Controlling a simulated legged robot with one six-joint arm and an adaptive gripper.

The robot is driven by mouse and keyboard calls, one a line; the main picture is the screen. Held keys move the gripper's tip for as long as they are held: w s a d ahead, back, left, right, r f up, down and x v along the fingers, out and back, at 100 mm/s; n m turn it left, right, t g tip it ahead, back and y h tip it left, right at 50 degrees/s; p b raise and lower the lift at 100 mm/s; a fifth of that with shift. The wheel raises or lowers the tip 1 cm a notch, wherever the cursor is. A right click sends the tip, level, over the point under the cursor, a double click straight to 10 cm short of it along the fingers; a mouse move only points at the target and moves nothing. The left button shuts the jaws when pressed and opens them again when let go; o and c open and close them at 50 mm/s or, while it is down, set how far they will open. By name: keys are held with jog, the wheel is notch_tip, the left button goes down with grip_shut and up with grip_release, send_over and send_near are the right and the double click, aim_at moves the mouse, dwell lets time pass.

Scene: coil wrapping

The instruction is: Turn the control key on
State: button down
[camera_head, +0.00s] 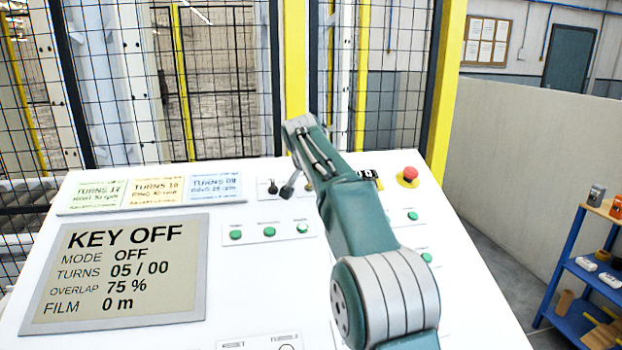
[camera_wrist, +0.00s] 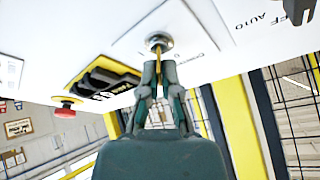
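The control key (camera_wrist: 158,50) is a thin brass-coloured piece in a round metal lock on the white panel, in the upper middle of the wrist view. My gripper (camera_wrist: 159,68) has its two fingers close on either side of the key, with almost no gap, and seems shut on it. In the head view a small brass-coloured part (camera_head: 308,187) shows beside my green arm, which hides most of the lock area. The display (camera_head: 118,270) on the panel reads KEY OFF, MODE OFF, TURNS 05 / 00, OVERLAP 75 % and FILM 0 m.
A dark lever (camera_head: 289,187) stands left of the key. A red mushroom button (camera_head: 410,173) is at the panel's right. Several green buttons (camera_head: 269,231) lie in front. A yellow post and mesh fence (camera_head: 225,95) stand behind. A blue shelf (camera_head: 562,285) is at right.

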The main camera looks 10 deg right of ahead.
jog(key=m+g, duration=0.1)
jog(key=m, duration=0.2)
jog(key=m+h, duration=0.1)
jog(key=m, duration=0.2)
jog(key=shift+f+g, duration=0.1)
jog(key=shift+g, duration=0.3)
dwell(0.3)
jog(key=c, duration=0.9)
grip_release()
jog(key=shift+o, duration=0.2)
jog(key=shift+a, duration=0.1)
jog(key=v, duration=0.7)
jog(key=shift+a, duration=0.2)
jog(key=shift+s, duration=0.1)
